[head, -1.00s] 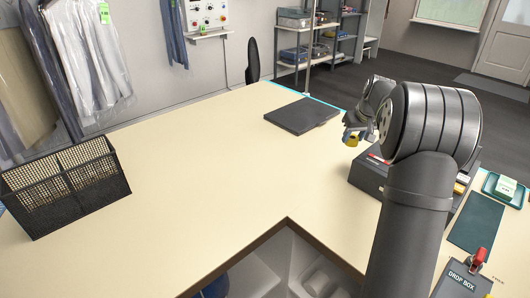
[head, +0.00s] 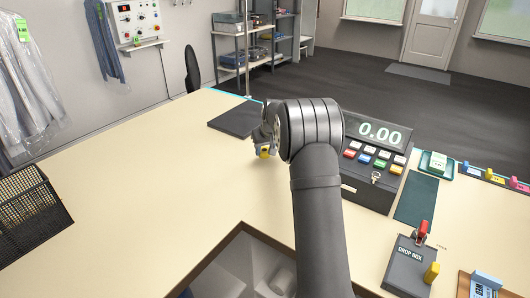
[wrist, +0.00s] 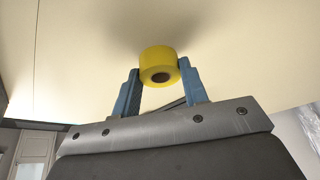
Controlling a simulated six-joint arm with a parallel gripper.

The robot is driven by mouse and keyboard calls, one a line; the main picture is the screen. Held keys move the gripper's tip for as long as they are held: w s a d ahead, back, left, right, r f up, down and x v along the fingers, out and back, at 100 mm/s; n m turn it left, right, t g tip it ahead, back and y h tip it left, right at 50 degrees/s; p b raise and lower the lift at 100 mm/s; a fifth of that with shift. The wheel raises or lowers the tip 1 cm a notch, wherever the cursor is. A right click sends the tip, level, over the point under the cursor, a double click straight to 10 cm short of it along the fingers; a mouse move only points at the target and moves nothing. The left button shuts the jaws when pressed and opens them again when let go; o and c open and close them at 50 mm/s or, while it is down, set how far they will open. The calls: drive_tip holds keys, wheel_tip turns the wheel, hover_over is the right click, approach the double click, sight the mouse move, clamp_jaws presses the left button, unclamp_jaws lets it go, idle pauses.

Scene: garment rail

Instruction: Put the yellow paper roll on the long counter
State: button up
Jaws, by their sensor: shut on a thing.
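The yellow paper roll (wrist: 158,62) is between the two blue fingers of my gripper (wrist: 160,82) in the wrist view, and the fingers are shut on it. The roll's dark core hole faces the camera. In the head view the roll (head: 265,153) shows as a small yellow patch at the end of my gripper (head: 264,146), partly hidden by the wrist. The long counter (head: 150,170) is cream-coloured and lies beneath the gripper. The gap between the roll and the counter cannot be told exactly.
A cash register (head: 372,165) stands right of my arm. A dark flat pad (head: 236,120) lies on the counter behind the gripper. A black mesh basket (head: 32,215) stands at the left. A drop box (head: 408,265) is at the front right. The counter's middle is clear.

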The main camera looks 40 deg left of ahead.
drive_tip(key=shift+f, duration=0.65)
drive_tip(key=shift+f, duration=0.1)
drive_tip(key=o, duration=1)
drive_tip(key=shift+c, duration=0.2)
drive_tip(key=v, duration=1.2)
drive_tip(key=shift+d, duration=0.1)
